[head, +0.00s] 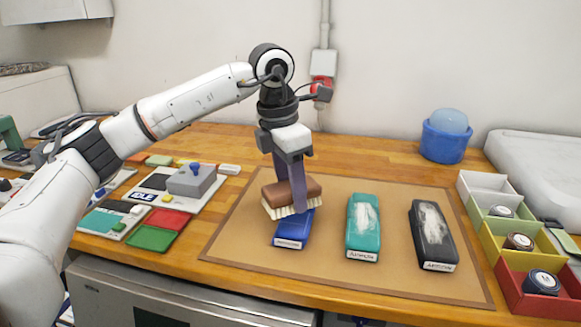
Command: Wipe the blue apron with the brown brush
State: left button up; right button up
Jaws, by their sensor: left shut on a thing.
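My left gripper (290,190) is shut on the brown brush (310,188), a brown block with pale bristles facing down. The brush is over the far part of the blue apron (291,240), a folded blue bundle with a white label at its near end. The bristles look to be at or just above the apron's top; I cannot tell whether they touch. The far part of the apron is hidden by the brush and gripper. My right gripper is out of view.
A teal bundle (363,244) and a black bundle (421,252), both with white smears, lie to the right on the brown mat (330,283). Coloured bins (512,290) line the right edge. A blue tub (443,145) stands behind. Trays and a grey box (192,181) are at left.

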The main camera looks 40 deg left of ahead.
pick_arm(q)
jog(key=shift+r+p, duration=0.8)
jog(key=shift+r, duration=0.5)
